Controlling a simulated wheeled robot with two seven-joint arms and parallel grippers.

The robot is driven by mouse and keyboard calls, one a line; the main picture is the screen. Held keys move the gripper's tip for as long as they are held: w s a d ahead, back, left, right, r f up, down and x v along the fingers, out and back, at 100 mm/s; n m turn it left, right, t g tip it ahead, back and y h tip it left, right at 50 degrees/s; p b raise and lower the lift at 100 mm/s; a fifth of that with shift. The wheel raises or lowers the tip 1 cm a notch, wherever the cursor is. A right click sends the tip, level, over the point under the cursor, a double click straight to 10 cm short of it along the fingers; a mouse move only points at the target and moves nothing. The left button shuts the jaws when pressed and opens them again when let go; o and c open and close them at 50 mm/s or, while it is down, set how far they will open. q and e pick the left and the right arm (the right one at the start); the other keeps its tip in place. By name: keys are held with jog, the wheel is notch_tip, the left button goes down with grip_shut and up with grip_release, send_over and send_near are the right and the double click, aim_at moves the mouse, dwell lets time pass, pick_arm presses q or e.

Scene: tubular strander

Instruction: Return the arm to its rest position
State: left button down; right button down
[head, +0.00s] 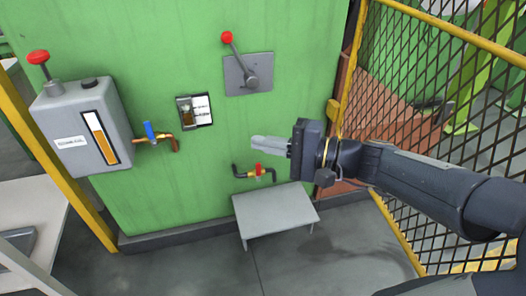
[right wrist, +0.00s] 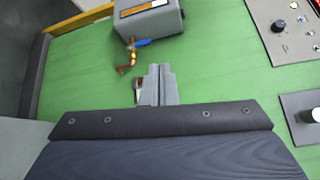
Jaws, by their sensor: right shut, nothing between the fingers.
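My right arm (head: 430,180) comes in from the right in the head view. Its gripper (head: 256,141) points left in front of the green machine panel (head: 190,50), with its fingers closed together and nothing between them. In the right wrist view the closed fingers (right wrist: 158,70) stand in front of the green panel, partly covering the small sight window. My left gripper does not show in either view.
A grey oil tank (head: 75,125) with a blue-handled valve (head: 151,131) is at left. A red-knobbed lever (head: 240,62), a sight window (head: 195,110) and a red-handled valve (head: 257,170) are on the panel. A grey step (head: 275,212) stands below; mesh fence (head: 440,90) is at right.

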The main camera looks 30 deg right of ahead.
jog(key=shift+s+a+f, duration=0.2)
jog(key=shift+s+a, duration=0.2)
jog(key=s+a+f+n+g+h, duration=0.2)
jog(key=s+a+f+n+g, duration=0.45)
jog(key=s, duration=0.25)
jog(key=s+d+f+n+h, duration=0.4)
jog(key=s+f+h, duration=0.1)
jog(key=f+h, duration=0.15)
notch_tip(320, 180, up, 31)
jog(key=p, duration=3.1)
jog(key=shift+d+f+g+y, duration=0.15)
jog(key=shift+d+g+y, duration=0.05)
jog(key=shift+g+y, duration=0.15)
jog(key=shift+w, duration=0.1)
